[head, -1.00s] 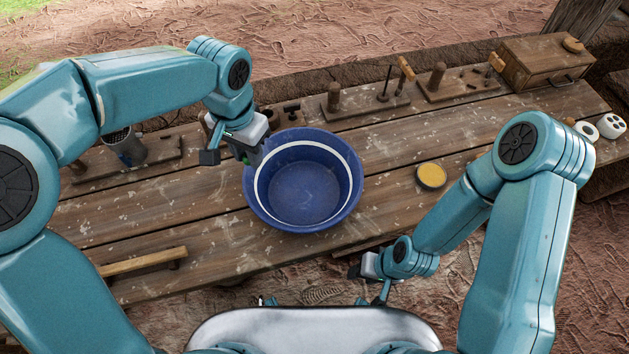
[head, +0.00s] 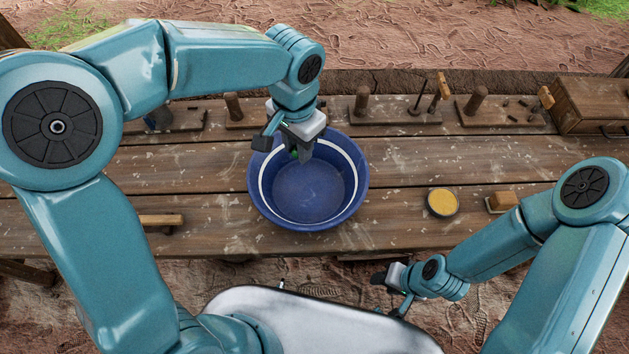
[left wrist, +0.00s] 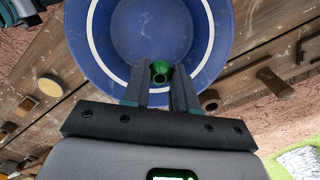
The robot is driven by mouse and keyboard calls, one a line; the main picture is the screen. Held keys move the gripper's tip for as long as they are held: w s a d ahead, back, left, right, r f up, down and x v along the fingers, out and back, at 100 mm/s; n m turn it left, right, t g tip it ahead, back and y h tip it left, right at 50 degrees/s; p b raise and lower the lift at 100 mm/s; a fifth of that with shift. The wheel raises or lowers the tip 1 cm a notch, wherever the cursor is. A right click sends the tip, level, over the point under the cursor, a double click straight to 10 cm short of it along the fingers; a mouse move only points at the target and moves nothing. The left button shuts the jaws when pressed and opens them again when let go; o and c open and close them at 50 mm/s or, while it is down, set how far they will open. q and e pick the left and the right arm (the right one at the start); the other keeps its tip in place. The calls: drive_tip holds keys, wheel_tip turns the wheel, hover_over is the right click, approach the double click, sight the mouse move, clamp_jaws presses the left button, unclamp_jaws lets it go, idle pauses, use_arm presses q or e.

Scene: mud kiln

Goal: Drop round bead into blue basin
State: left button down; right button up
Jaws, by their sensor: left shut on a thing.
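The blue basin (head: 308,190) with a white band inside stands on the wooden bench, and no thing shows on its floor. My left gripper (head: 298,151) is over the basin's back rim area. In the left wrist view my left gripper (left wrist: 160,82) is shut on a round green bead (left wrist: 160,70) with a dark hole, and the basin (left wrist: 130,45) lies beyond it. The bead is small and mostly hidden by the fingers in the head view. My right gripper (head: 383,277) is low in front of the bench; its jaws are too small to judge.
A yellow-topped round tin (head: 442,203) and a wooden block (head: 502,202) are right of the basin. Peg boards line the bench's back edge, with a wooden box (head: 596,105) at back right. A wooden bar (head: 161,220) lies at left. Bench boards around the basin are mostly clear.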

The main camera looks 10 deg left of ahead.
use_arm(q)
wheel_tip(320, 180, down, 6)
drive_tip(key=b, duration=0.5)
drive_tip(key=shift+a, duration=0.1)
drive_tip(key=shift+r, duration=0.1)
drive_tip(key=c, duration=0.8)
unclamp_jaws()
wheel_tip(320, 180, up, 16)
drive_tip(key=p, duration=0.2)
drive_tip(key=shift+r, duration=0.15)
drive_tip(key=shift+r, duration=0.1)
